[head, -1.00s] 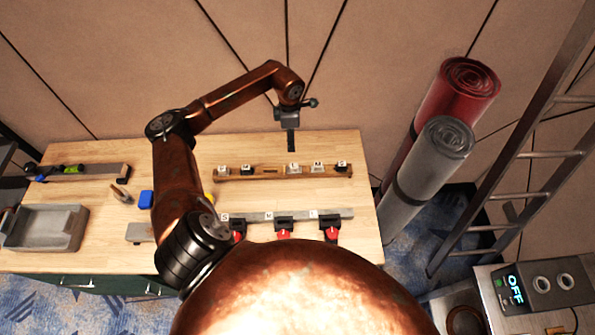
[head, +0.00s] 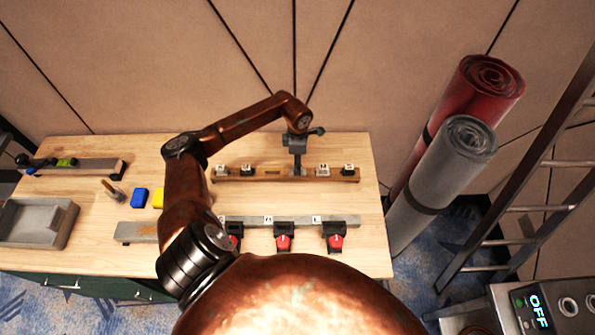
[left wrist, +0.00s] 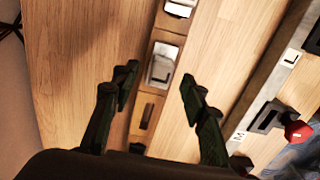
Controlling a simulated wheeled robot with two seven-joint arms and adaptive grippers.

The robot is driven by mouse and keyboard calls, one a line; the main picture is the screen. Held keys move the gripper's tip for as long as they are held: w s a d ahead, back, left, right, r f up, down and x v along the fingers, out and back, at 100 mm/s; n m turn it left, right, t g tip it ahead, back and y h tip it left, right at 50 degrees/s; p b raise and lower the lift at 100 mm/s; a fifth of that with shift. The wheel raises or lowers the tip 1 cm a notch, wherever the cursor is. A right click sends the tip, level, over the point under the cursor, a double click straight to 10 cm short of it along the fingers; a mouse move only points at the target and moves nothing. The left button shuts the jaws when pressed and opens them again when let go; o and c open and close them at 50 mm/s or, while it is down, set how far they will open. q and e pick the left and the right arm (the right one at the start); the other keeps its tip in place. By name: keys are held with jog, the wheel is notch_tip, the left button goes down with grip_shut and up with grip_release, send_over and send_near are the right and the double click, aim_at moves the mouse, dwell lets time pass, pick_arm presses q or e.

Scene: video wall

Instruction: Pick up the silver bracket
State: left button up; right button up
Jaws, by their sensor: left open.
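A silver bracket (left wrist: 162,68) sits on a wooden rail (left wrist: 139,124) in the left wrist view. My left gripper (left wrist: 158,80) is open, with one dark finger on each side of the bracket and a gap on both sides. In the head view, the left gripper (head: 298,168) is over the wooden rail (head: 260,178) at the back of the table and mostly hides the bracket there. Another silver piece (left wrist: 181,8) shows at the top of the left wrist view. My right gripper is not in view.
An empty slot (left wrist: 147,116) is beside the bracket. A grey rail (head: 345,221) with red-knobbed black holders (head: 283,237) runs in front. A grey tray (head: 35,222), a blue block (head: 139,198) and a yellow block (head: 158,197) are to the left. Rolled mats (head: 445,165) stand right of the table.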

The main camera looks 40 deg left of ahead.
pick_arm(q)
jog(key=shift+f, duration=1.35)
jog(key=shift+c, duration=0.5)
grip_shut()
